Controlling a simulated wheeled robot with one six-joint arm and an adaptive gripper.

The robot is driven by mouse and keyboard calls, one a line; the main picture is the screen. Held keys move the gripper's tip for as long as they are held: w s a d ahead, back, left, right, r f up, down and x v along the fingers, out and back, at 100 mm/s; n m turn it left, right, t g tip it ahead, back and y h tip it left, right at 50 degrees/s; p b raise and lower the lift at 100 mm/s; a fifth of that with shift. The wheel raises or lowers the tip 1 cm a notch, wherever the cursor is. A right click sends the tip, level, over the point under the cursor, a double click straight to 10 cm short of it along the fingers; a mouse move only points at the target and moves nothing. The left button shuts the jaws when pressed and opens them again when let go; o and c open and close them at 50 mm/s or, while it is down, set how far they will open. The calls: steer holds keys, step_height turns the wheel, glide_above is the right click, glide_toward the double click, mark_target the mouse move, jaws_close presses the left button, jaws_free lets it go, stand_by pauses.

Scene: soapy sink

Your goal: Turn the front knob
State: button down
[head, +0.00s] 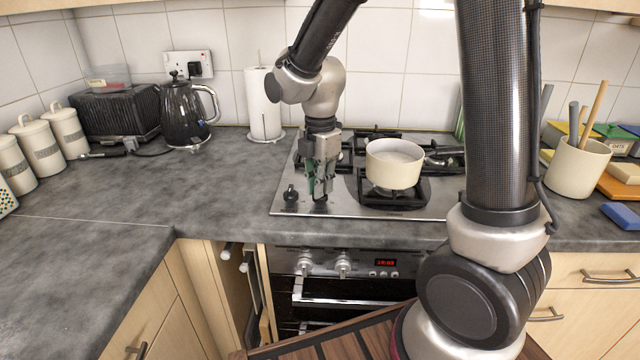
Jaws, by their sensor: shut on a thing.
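The stainless steel hob (262,212) is set into the grey worktop and has black knobs along its front left part. My gripper (320,192) points down over the hob's front left. Its fingers are shut on a small black front knob (320,199), which is mostly hidden between the fingertips. Another black knob (290,193) stands free just to the left. How far the held knob is turned cannot be seen.
A cream pan (393,165) with pale contents sits on a burner right of my gripper, its handle pointing right. A paper towel roll (263,104) and black kettle (186,110) stand behind left. The worktop left of the hob is clear. Oven knobs (343,264) are below.

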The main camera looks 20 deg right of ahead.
steer(key=c, duration=1.5)
jaws_free()
step_height(320, 180, up, 12)
steer(key=shift+r, duration=0.1)
